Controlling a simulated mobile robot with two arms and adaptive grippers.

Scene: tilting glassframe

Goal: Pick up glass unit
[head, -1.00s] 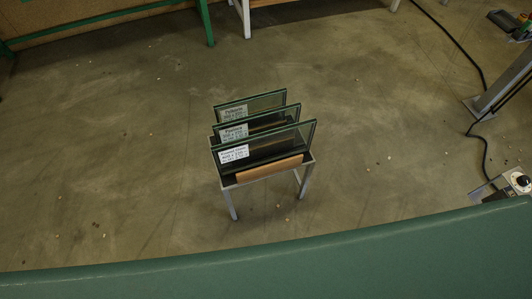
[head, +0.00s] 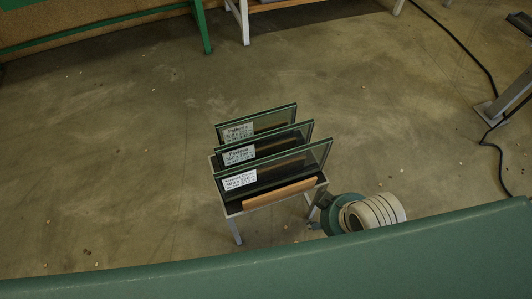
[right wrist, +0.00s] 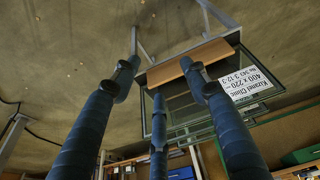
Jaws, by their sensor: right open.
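Three upright glass units stand one behind another on a small grey metal stand (head: 236,211). Each carries a white printed label. The front glass unit (head: 282,172) is nearest me; behind it are the middle one (head: 282,143) and the back one (head: 275,119). My right gripper (head: 322,204) is just right of the stand's front corner, partly hidden by its own wrist. In the right wrist view my right gripper (right wrist: 160,78) has its three dark fingers spread, with nothing between them. The front glass unit (right wrist: 182,104) lies beyond the fingertips, its label readable. My left gripper is not in view.
A wooden strip (head: 279,193) runs along the front of the stand. The concrete floor around it is mostly clear. A workbench stands at the back. A dark cable and a grey post (head: 507,98) are at the far right.

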